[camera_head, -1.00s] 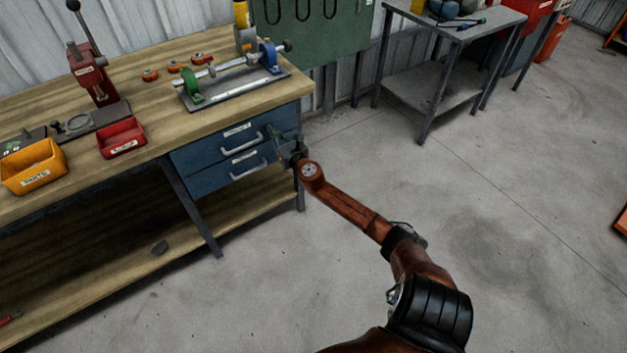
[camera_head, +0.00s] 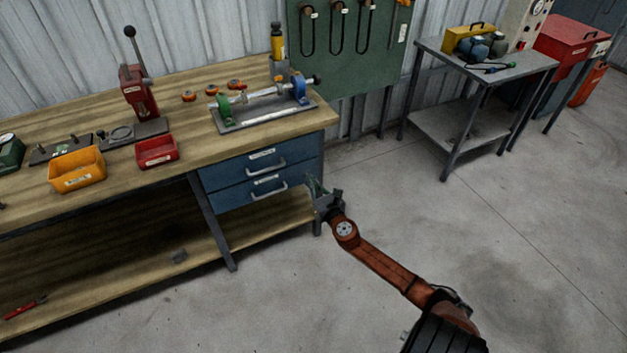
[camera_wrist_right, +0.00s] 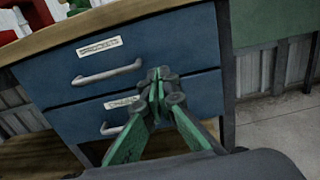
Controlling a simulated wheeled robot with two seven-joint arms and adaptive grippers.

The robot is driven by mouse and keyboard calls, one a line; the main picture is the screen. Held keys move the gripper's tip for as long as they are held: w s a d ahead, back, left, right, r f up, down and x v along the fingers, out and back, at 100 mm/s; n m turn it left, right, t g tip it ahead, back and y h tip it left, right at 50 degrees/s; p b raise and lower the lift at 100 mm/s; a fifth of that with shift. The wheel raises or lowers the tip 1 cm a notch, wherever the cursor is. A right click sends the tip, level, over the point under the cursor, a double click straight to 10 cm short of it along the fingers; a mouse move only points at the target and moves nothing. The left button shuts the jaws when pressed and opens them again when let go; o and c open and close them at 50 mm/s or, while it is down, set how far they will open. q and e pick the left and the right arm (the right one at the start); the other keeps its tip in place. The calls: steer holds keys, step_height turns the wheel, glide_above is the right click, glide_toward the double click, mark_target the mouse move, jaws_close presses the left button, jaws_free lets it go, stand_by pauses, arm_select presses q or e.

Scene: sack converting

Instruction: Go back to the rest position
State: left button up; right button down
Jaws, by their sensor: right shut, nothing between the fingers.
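My right gripper (camera_head: 314,186) is at the right front corner of the workbench, in front of the blue drawer unit (camera_head: 235,176). In the right wrist view its green fingers (camera_wrist_right: 160,88) are together, with nothing between them. Behind them are two drawers with grey handles, the upper handle (camera_wrist_right: 107,73) clear of the fingers. Both drawers look shut. I cannot tell the exact gap between the gripper and the drawer fronts, but no handle is held. My left gripper is in neither view.
The workbench (camera_head: 60,215) carries a yellow bin (camera_head: 77,172), a red bin (camera_head: 157,152), a red lever press (camera_head: 137,92) and a shaft fixture (camera_head: 262,105). A grey metal table (camera_head: 440,127) stands at the back right. The floor (camera_head: 480,240) between is clear.

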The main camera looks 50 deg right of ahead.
steer(key=shift+s+a, duration=0.3)
steer(key=shift+s, duration=0.3)
steer(key=shift+f, duration=0.1)
